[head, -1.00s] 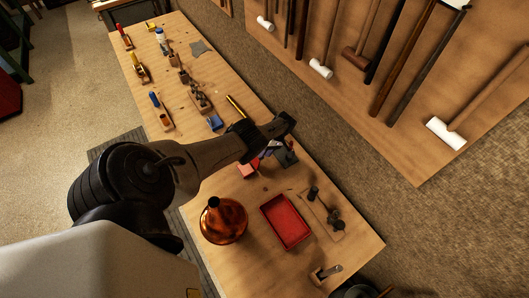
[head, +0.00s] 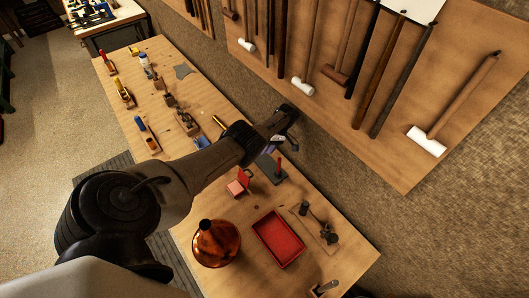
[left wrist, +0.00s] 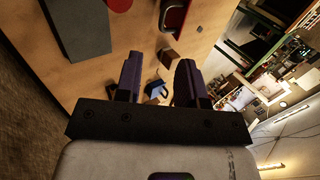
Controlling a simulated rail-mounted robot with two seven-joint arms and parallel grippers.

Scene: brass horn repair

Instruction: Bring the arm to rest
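My left arm (head: 165,190) reaches from the lower left across the workbench. Its gripper (head: 290,122) is at the bench's far edge, by the wall, and looks to be above the bench. In the left wrist view the two dark fingers of the gripper (left wrist: 158,80) stand apart with nothing held between them. The bench top and small items show beyond the gap. My right gripper is in neither view.
On the workbench (head: 225,182) are a copper bell-shaped piece (head: 216,245), a red tray (head: 278,240), a red holder (head: 239,183) and a dark grey block (head: 266,167). Several hand tools lie farther back. A tool board (head: 350,110) with mallets hangs on the wall.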

